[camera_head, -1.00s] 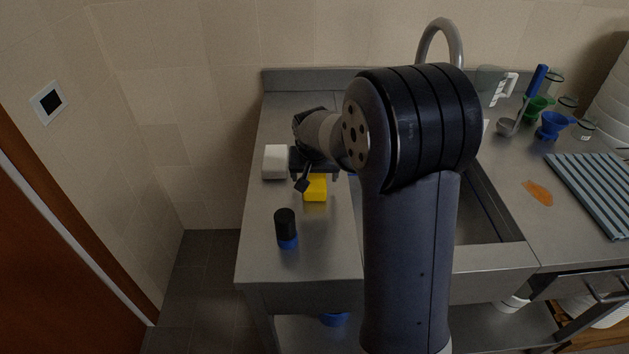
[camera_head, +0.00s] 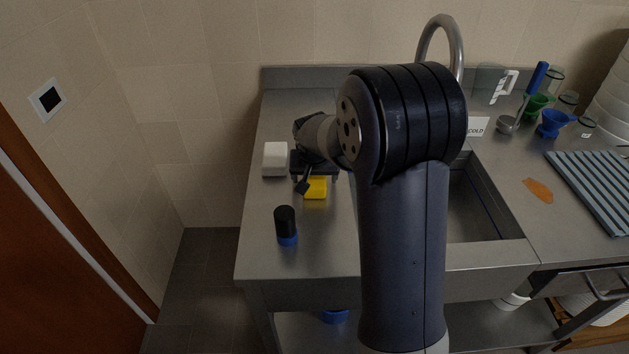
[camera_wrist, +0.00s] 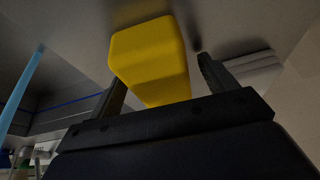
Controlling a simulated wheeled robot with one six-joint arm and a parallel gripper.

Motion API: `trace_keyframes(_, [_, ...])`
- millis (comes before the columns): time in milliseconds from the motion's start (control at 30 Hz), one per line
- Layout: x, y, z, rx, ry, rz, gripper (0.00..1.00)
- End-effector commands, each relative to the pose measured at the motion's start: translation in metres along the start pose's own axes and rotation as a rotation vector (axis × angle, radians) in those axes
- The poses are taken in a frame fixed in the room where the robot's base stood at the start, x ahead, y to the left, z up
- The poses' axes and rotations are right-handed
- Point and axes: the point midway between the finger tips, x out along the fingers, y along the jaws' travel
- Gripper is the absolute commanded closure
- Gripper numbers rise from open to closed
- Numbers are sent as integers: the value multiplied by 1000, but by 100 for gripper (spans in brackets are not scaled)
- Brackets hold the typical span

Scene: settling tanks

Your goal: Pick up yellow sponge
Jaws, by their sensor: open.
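The yellow sponge (camera_head: 317,188) lies on the steel counter left of the sink in the head view, partly covered by my gripper (camera_head: 318,184). In the wrist view the yellow sponge (camera_wrist: 150,55) shows as a rounded block between the two dark fingers of my gripper (camera_wrist: 157,75). The fingers are apart, with a gap showing between the sponge and the finger on the right. The sponge's near end is hidden behind the gripper body.
A white block (camera_head: 275,159) stands just left of my gripper. A black bottle with a blue base (camera_head: 286,225) stands nearer the counter's front. The sink (camera_head: 485,205) and tap (camera_head: 441,40) are to the right. An orange patch (camera_head: 538,190) lies beyond the sink.

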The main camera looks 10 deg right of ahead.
Motion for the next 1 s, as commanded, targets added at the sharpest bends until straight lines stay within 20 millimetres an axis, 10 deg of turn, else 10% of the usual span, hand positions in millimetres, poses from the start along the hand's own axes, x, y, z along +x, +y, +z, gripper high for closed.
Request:
trace_keyframes(267, [0, 0, 0, 0, 0, 0, 20])
trace_keyframes(1000, [0, 0, 0, 0, 0, 0, 68])
